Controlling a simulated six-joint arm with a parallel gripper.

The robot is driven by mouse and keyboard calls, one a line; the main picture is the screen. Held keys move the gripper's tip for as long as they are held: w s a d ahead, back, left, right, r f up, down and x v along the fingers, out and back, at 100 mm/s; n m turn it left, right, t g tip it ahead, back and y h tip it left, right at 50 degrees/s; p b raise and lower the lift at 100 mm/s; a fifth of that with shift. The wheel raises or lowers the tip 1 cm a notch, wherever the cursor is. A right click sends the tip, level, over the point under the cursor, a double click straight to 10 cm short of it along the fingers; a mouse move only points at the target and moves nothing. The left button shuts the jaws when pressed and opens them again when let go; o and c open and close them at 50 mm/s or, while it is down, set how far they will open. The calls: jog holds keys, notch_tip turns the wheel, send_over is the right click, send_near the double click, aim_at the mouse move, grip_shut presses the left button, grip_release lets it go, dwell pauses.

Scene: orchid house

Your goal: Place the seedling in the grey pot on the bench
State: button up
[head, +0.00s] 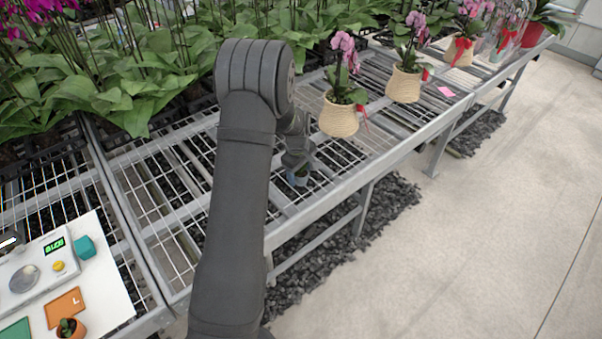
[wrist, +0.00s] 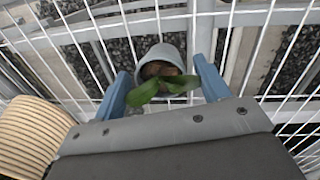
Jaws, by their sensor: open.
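The grey pot (wrist: 143,58) with the seedling (wrist: 163,86) in it is in the middle of the wrist view, over the wire-mesh bench (wrist: 285,20). The seedling has a few green leaves and brown potting mix around it. My gripper (wrist: 162,72) is open, with one blue finger on each side of the pot. Whether either finger touches the pot, I cannot tell. In the head view the grey pot (head: 299,181) shows small beneath my arm's end, partly hidden by it. The bench (head: 178,205) runs on around it.
A woven basket with a pink orchid (head: 339,117) stands close by; its side shows at the wrist view's left (wrist: 35,135). More orchids line the bench beyond. A white board (head: 105,290) at lower left holds a scale (head: 35,268), coloured cards and a small terracotta pot (head: 70,328).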

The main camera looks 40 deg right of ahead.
aim_at(302, 173)
notch_tip(302, 173, up, 11)
jog(key=a, duration=0.1)
jog(key=shift+r, duration=0.15)
jog(key=shift+s+a, duration=0.1)
jog(key=f, duration=0.8)
jog(key=d+f, duration=0.1)
jog(key=f, duration=0.3)
jog(key=shift+d+f, duration=0.1)
jog(key=shift+f, duration=0.25)
notch_tip(302, 173, up, 3)
jog(key=shift+r, duration=0.7)
